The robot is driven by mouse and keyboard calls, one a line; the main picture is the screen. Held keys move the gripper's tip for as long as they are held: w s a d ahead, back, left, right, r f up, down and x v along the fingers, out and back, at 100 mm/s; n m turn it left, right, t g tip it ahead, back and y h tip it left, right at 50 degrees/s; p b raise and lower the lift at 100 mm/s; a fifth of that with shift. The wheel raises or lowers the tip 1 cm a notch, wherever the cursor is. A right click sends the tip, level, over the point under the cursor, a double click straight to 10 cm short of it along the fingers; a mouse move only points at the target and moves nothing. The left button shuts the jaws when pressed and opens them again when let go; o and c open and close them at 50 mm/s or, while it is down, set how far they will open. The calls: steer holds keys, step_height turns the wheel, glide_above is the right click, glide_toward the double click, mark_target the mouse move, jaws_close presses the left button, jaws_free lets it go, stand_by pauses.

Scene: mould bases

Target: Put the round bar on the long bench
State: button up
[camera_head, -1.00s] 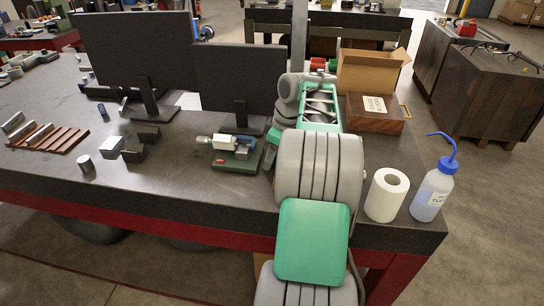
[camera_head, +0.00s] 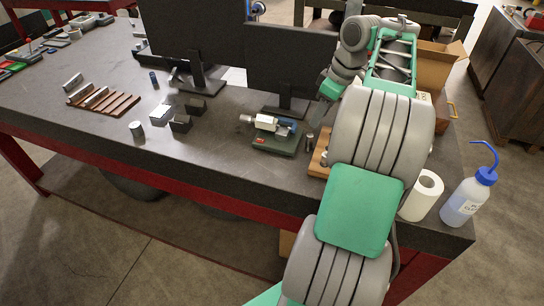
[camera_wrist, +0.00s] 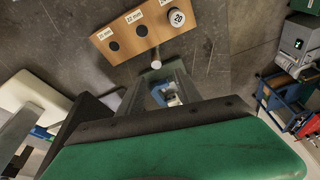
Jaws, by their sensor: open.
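A small grey round bar (camera_head: 310,140) stands on the dark bench top (camera_head: 225,170), beside a wooden board (camera_head: 318,165) and right of a green-based micrometer stand. In the wrist view a small pale-ended round bar (camera_wrist: 156,63) shows by the edge of the wooden board (camera_wrist: 122,38), near my fingertips. A thicker round piece marked 20 (camera_wrist: 176,17) sits on the board, beside dark round holes with mm labels. In the head view my arm hides part of the board.
The micrometer stand (camera_head: 275,138) and two monitors (camera_head: 190,35) are close to my arm. A paper roll (camera_head: 421,196) and a wash bottle (camera_head: 468,197) stand at the right end. Metal blocks (camera_head: 181,123) and a silver cylinder (camera_head: 136,129) lie further left. The front left bench top is clear.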

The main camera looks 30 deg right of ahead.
steer(key=w+a+m, duration=0.2)
steer(key=a, duration=2.1)
steer(key=s+a+f+m+h, duration=0.1)
steer(key=s+a+f+m, duration=0.2)
steer(key=s+a+f, duration=0.4)
steer(key=s+a, duration=0.1)
steer(key=s, duration=0.3)
steer(key=shift+a+f+t+h, duration=0.25)
steer(key=shift+t+h, duration=0.05)
steer(key=shift+t, duration=0.1)
